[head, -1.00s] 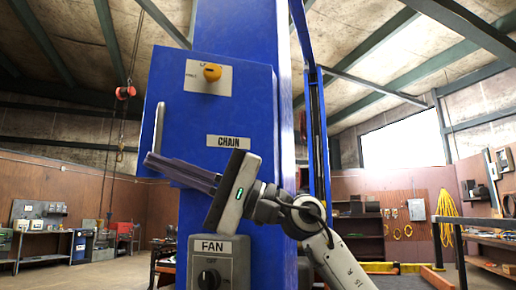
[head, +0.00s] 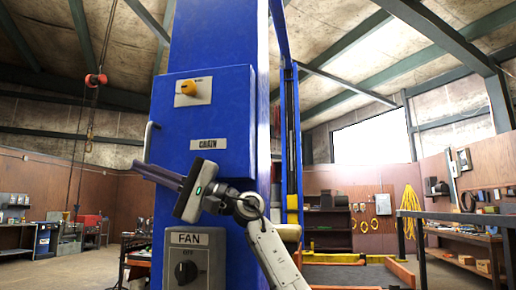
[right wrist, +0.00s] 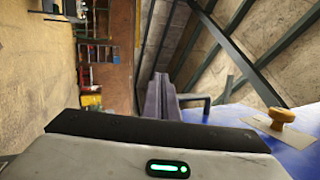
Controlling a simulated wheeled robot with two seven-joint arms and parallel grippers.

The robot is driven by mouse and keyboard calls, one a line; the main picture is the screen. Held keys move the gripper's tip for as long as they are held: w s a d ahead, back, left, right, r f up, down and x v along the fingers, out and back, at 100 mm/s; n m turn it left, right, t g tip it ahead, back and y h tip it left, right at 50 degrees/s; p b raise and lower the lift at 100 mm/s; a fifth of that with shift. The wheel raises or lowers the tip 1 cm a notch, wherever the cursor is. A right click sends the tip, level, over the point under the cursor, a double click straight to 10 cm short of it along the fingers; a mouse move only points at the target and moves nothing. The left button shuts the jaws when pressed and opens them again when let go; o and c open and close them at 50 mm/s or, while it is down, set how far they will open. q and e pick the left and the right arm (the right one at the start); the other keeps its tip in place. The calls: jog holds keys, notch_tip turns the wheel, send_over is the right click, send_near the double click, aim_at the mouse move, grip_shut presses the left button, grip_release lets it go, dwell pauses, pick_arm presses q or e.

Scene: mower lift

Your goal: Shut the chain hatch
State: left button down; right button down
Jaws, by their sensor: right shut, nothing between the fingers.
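The chain hatch (head: 220,112) is a blue panel marked CHAIN on the blue column. It lies nearly flat against the column; I cannot tell whether a small gap is left. Its bar handle (head: 148,142) is on its left edge and shows dark in the right wrist view (right wrist: 197,101). My right gripper (head: 140,168) is shut and empty, its fingers pointing left across the hatch's lower left part, just below the handle. The fingers also show in the right wrist view (right wrist: 160,84). I cannot tell whether they touch the hatch. My left gripper is not in view.
A yellow knob (head: 188,88) on a pale plate sits on the hatch's upper part. A grey FAN switch box (head: 187,262) stands below my right gripper. A red hoist hook block (head: 96,80) hangs at the left. Open floor lies at the left.

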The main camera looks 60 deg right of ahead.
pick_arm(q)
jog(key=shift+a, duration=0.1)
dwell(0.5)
